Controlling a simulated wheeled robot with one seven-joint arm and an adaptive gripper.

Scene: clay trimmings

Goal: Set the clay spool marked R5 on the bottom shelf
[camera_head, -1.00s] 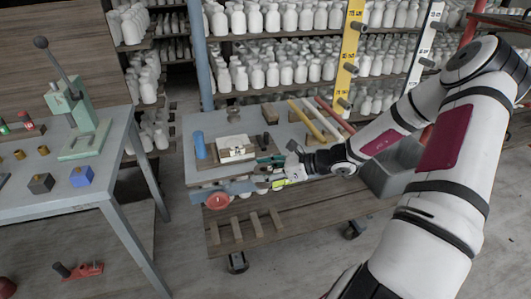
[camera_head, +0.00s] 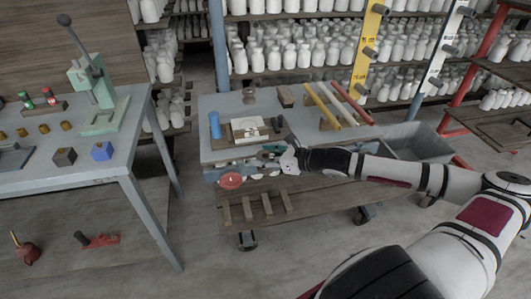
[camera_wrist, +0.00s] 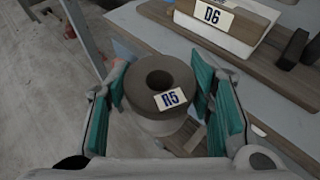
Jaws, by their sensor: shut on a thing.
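A grey-brown clay spool (camera_wrist: 158,80) with a round hole in its top stands between the two teal fingers of my gripper (camera_wrist: 163,100) in the wrist view. Its white tag ends in 5; the first letter looks like an R but is not sharp. My gripper is shut on the spool. In the head view my gripper (camera_head: 272,151) is at the front edge of the cart top (camera_head: 215,103); the spool is hard to make out there. The cart's bottom shelf (camera_head: 330,195), wooden with several raised slats, lies below and in front of the gripper.
A blue cylinder (camera_head: 214,125) and coloured bars (camera_head: 322,104) lie on the cart top. A red round part (camera_head: 231,181) sits at its front. A grey workbench (camera_head: 120,160) stands left, a grey bin (camera_head: 425,143) right.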

